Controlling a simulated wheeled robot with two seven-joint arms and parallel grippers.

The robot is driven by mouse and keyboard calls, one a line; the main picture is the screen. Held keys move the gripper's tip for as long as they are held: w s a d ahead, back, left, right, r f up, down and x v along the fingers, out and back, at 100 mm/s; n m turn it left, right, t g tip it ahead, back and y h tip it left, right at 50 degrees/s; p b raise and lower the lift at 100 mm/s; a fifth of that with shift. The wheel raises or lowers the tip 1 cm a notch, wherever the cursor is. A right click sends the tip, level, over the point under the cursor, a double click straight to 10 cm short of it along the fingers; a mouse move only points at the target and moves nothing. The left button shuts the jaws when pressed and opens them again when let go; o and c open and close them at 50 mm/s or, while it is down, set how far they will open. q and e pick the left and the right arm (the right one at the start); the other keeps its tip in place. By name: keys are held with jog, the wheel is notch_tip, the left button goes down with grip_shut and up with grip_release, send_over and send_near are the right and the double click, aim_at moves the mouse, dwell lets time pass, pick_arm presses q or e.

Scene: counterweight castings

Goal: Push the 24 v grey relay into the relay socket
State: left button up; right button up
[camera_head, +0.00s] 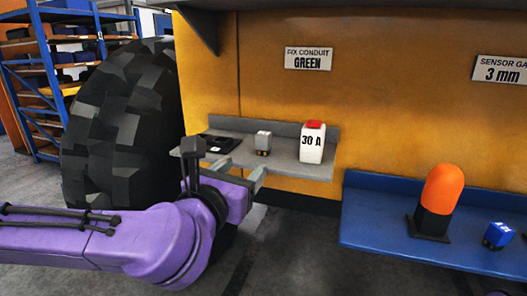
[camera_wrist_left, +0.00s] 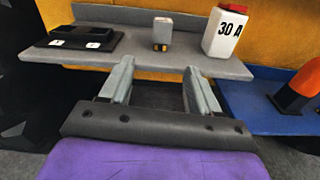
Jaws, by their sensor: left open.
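The grey relay (camera_head: 263,142) is a small upright block with a pale top, standing on the grey shelf (camera_head: 290,168). It also shows in the left wrist view (camera_wrist_left: 162,30), with yellowish marks low on its front; no voltage label is readable. The black relay socket (camera_head: 218,144) lies flat on the shelf to the left of the relay. In the left wrist view the socket (camera_wrist_left: 85,38) shows two small white labels. My left gripper (camera_head: 241,172) is open and empty at the shelf's front edge, its fingers pointing towards the relay and apart from it. My right gripper is out of view.
A white block marked 30 A with a red top (camera_head: 312,145) stands right of the relay. A lower blue shelf (camera_head: 375,225) holds an orange beacon (camera_head: 441,192) and a blue block (camera_head: 497,235). A large black tyre (camera_head: 120,125) stands at the left.

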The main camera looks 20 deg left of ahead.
aim_at(261, 136)
pick_arm(q)
jog(key=shift+n+t, duration=0.3)
jog(key=shift+n, duration=0.2)
jog(key=w+r+p, duration=0.1)
jog(key=w+p, duration=0.1)
jog(key=w, duration=0.1)
jog(key=w+r+p, duration=0.1)
jog(key=w+p, duration=0.2)
jog(key=w+r+p, duration=0.1)
jog(key=w+p, duration=0.2)
jog(key=shift+w+d+r, duration=0.1)
jog(key=shift+w+d, duration=0.2)
jog(key=shift+w, duration=0.15)
jog(key=shift+a, duration=0.1)
jog(key=c, duration=1.1)
